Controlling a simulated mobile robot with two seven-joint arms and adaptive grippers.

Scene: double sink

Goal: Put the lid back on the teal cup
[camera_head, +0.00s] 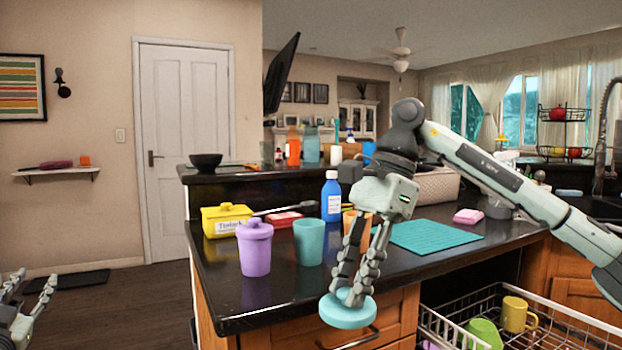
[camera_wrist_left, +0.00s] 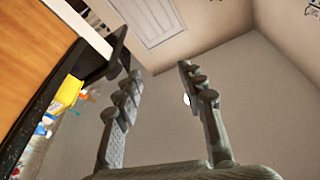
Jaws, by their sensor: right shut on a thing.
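The teal cup (camera_head: 309,243) stands upright and uncovered on the dark counter (camera_head: 245,312), to the right of a purple lidded cup (camera_head: 254,249). My right gripper (camera_head: 346,294) is shut on the round teal lid (camera_head: 347,312). It holds the lid roughly level near the counter's front edge, lower in the picture than the teal cup and to its right, apart from it. My left gripper (camera_head: 33,284) is open and empty at the far left, away from the counter; its spread fingers also show in the left wrist view (camera_wrist_left: 160,75).
An orange cup (camera_head: 357,228) stands partly behind my right gripper. A yellow tub (camera_head: 226,219), a red box (camera_head: 284,219) and a blue bottle (camera_head: 331,197) stand behind the cups. A teal mat (camera_head: 435,236) lies right. An open dish rack (camera_head: 560,325) holds mugs below the counter.

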